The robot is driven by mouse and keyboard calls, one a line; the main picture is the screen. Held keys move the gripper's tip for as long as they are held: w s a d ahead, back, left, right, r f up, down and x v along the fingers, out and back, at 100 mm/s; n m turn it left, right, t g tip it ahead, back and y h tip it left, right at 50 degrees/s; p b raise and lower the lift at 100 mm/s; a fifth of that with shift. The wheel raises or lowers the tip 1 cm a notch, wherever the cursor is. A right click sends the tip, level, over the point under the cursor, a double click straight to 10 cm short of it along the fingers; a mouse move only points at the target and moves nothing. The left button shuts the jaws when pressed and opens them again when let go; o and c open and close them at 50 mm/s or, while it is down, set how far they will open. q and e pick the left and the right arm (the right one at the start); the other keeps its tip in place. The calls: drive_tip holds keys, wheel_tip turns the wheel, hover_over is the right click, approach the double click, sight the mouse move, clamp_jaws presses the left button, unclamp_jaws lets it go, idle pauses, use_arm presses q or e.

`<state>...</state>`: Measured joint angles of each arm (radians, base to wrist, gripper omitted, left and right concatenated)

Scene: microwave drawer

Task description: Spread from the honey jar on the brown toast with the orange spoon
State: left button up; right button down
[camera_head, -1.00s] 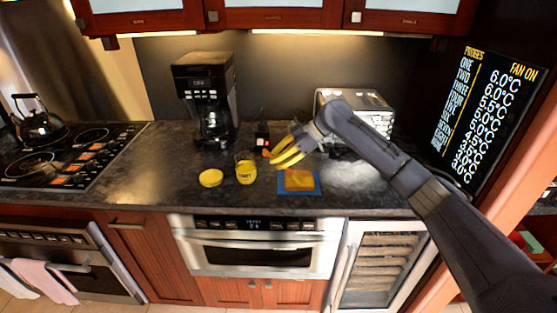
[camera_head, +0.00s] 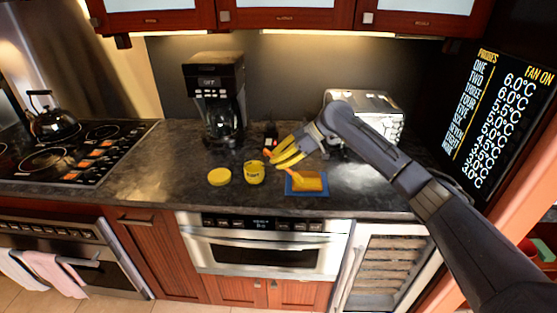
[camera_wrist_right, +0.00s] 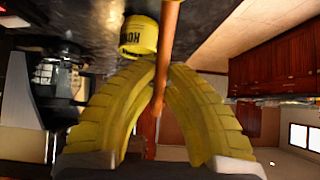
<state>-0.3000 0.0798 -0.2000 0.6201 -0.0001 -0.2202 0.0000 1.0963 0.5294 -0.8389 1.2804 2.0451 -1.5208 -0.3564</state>
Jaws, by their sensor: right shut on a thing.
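My right gripper (camera_head: 280,156), with yellow ribbed fingers, is shut on the orange spoon (camera_head: 267,153) above the counter, behind and between jar and toast. In the right wrist view the spoon's handle (camera_wrist_right: 168,40) runs between the fingertips (camera_wrist_right: 160,78); its far end is cut off by the frame. The yellow honey jar (camera_head: 254,173) stands upright on the counter; its label shows in the right wrist view (camera_wrist_right: 138,36). The toast (camera_head: 312,182), orange-yellow on top, lies on a blue square plate (camera_head: 306,193) right of the jar. My left gripper is not in view.
A round yellow lid (camera_head: 219,176) lies left of the jar. A coffee maker (camera_head: 213,95) stands behind it, and a silver toaster (camera_head: 385,118) stands behind my right arm. The stovetop (camera_head: 75,150) is at the left. The counter left of the lid is clear.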

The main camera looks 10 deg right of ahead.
drive_tip(key=shift+w+d+f, duration=0.1)
drive_tip(key=shift+w+d, duration=0.15)
drive_tip(key=shift+w, duration=0.75)
drive_tip(key=shift+w, duration=0.15)
drive_tip(key=shift+w+d, duration=0.15)
drive_tip(key=shift+w, duration=0.4)
drive_tip(key=shift+w+d, duration=0.15)
drive_tip(key=shift+w, duration=0.35)
drive_tip(key=shift+d, duration=0.2)
drive_tip(key=shift+s+d, duration=0.2)
drive_tip(key=shift+d, duration=0.4)
drive_tip(key=shift+s+d, duration=0.2)
drive_tip(key=shift+d, duration=0.35)
drive_tip(key=shift+d, duration=0.1)
